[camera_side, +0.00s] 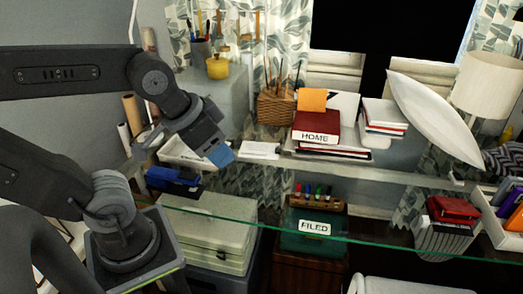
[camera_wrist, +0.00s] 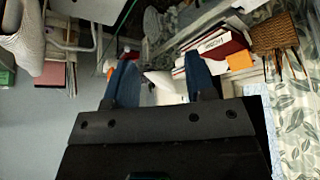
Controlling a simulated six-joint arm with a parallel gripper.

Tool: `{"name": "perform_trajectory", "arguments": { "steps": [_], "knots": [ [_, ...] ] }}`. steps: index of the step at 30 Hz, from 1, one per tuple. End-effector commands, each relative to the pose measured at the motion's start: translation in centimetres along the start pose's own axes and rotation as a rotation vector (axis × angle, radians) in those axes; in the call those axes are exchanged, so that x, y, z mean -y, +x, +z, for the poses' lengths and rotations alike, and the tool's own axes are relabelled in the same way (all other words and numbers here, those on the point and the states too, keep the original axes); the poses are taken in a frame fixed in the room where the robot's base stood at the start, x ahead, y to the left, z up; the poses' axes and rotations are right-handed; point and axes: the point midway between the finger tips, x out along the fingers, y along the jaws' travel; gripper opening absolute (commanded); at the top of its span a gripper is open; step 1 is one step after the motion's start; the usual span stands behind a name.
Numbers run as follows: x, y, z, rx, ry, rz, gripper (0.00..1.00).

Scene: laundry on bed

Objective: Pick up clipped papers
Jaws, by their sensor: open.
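A small stack of white papers (camera_side: 260,151) lies on the glass shelf, just right of my gripper in the side view. I take it for the clipped papers; a clip is too small to make out. My gripper (camera_side: 221,155) is above the shelf, left of the papers and apart from them. In the wrist view my gripper (camera_wrist: 163,82) shows two blue fingers spread apart with nothing held. White papers (camera_wrist: 165,84) show beyond the gap between the fingers, partly hidden by the gripper body.
A red HOME binder (camera_side: 316,127) and a wicker basket (camera_side: 276,106) stand behind and right of the papers. A white tray (camera_side: 183,153) and a dark blue item (camera_side: 174,181) are near the arm. The glass shelf's front edge (camera_side: 330,236) runs across.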

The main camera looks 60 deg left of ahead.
Motion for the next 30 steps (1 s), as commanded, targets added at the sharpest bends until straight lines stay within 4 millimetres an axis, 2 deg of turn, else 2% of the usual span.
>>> {"name": "perform_trajectory", "arguments": {
  "steps": [6,13,21,23,26,30],
  "knots": [
    [0.0,0.0,0.0,0.0,0.0,0.0,0.5],
    [0.0,0.0,0.0,0.0,0.0,0.0,0.29],
    [0.1,0.0,-0.3,0.003,-0.007,-0.002,0.29],
    [0.3,0.1,-1.1,0.01,-0.023,-0.005,0.29],
    [1.0,0.4,-3.5,0.033,-0.074,-0.015,0.29],
    [3.0,1.8,-8.5,0.078,-0.188,-0.036,0.29]
  ]
}}
